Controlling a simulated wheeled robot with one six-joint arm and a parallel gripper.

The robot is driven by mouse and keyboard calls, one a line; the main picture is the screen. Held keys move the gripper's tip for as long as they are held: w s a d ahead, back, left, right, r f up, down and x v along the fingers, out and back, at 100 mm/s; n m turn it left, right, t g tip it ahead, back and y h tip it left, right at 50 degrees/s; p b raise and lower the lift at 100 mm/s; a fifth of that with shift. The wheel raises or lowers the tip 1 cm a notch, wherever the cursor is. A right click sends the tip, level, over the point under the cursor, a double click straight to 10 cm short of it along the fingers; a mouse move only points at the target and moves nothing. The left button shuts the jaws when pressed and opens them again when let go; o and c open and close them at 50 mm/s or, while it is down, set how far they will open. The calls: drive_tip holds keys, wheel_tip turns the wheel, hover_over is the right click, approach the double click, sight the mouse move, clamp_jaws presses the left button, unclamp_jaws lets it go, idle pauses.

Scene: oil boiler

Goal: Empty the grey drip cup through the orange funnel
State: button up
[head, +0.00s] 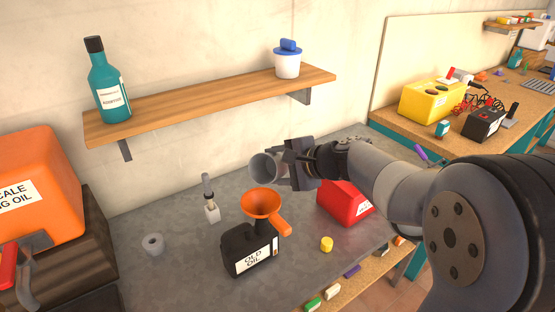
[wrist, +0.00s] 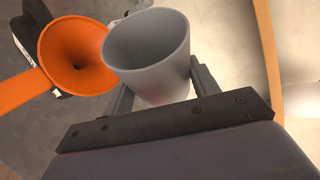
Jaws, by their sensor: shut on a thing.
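The grey drip cup (head: 264,167) is held in my gripper (head: 284,168), above the bench and just above the orange funnel. In the head view its mouth faces left and toward the camera, so the cup is tilted well over. The wrist view shows the cup (wrist: 150,58) between the two fingers (wrist: 155,95), and I cannot make out any liquid inside. The orange funnel (head: 262,203) sits in the top of the black "OLD OIL" can (head: 250,250), its handle toward the lower right. The funnel's open mouth (wrist: 75,55) is beside the cup in the wrist view.
A red container (head: 343,203) stands right of the can, with a yellow cap-like piece (head: 327,244) near it. A wooden shelf (head: 210,103) runs above. Bare bench lies behind the can.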

drive_tip(key=shift+r+m+g+p, duration=0.2)
drive_tip(key=shift+m+g+p, duration=0.4)
drive_tip(key=shift+p, duration=0.95)
drive_tip(key=shift+p, duration=0.3)
drive_tip(key=shift+r+m+g+y+p, duration=0.1)
drive_tip(key=shift+m+g+y+p, duration=0.25)
drive_tip(key=shift+p, duration=0.45)
drive_tip(key=shift+m+g+p, duration=0.35)
drive_tip(key=shift+p, duration=0.4)
drive_tip(key=shift+y+p, duration=0.25)
drive_tip(key=shift+p, duration=0.05)
